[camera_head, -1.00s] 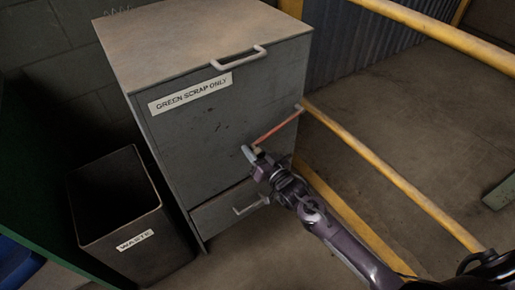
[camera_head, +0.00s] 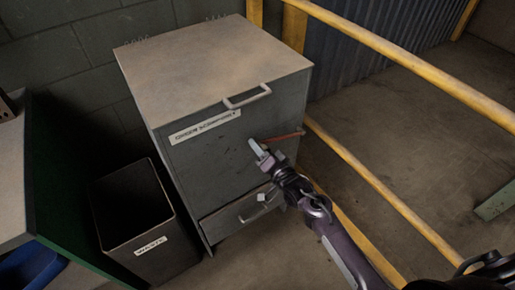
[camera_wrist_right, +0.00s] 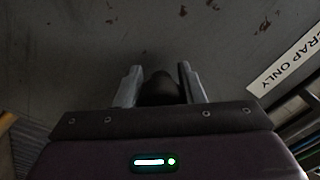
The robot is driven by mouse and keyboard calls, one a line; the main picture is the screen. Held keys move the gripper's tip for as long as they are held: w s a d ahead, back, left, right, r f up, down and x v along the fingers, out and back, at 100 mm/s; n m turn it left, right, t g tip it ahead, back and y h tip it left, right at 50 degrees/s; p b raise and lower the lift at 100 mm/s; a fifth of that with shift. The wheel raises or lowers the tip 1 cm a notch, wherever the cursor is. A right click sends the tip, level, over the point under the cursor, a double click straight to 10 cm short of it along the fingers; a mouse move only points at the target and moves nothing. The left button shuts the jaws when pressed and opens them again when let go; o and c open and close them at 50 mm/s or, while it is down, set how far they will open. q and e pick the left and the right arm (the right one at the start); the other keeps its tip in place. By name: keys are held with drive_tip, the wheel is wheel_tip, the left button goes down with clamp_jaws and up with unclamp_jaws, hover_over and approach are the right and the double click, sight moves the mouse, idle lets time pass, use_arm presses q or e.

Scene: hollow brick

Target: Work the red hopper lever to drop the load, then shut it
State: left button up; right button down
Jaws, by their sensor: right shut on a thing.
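The red hopper lever (camera_head: 285,136) sticks out from the right side of the front of a grey hopper cabinet (camera_head: 215,165) labelled "GREEN SCRAP ONLY". It lies nearly level, with its free end toward the left. My right gripper (camera_head: 258,149) is shut on the lever's free end, in front of the cabinet face. In the right wrist view, the gripper fingers (camera_wrist_right: 158,82) stand on both sides of a dark rounded grip (camera_wrist_right: 157,90), the lever's end. The load inside the cabinet is hidden. My left gripper is out of view.
A dark open bin (camera_head: 150,246) labelled "WASTE" stands left of the cabinet. A handled drawer (camera_head: 232,218) is at the cabinet's bottom. Yellow rails (camera_head: 385,190) run along the right. Open floor lies beyond them.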

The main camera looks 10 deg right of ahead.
sight(259, 125)
drive_tip(key=r, duration=0.1)
drive_tip(key=d+r+m+p, duration=0.1)
drive_tip(key=r+p, duration=0.1)
drive_tip(key=shift+w+d+r+m, duration=0.2)
drive_tip(key=shift+w+r+m, duration=0.05)
drive_tip(key=shift+r+m, duration=0.1)
drive_tip(key=shift+w+d+r+m+p, duration=0.25)
drive_tip(key=shift+m+p, duration=0.1)
drive_tip(key=shift+p, duration=0.3)
drive_tip(key=shift+r, duration=0.25)
drive_tip(key=c, duration=1)
unclamp_jaws()
drive_tip(key=shift+d, duration=0.15)
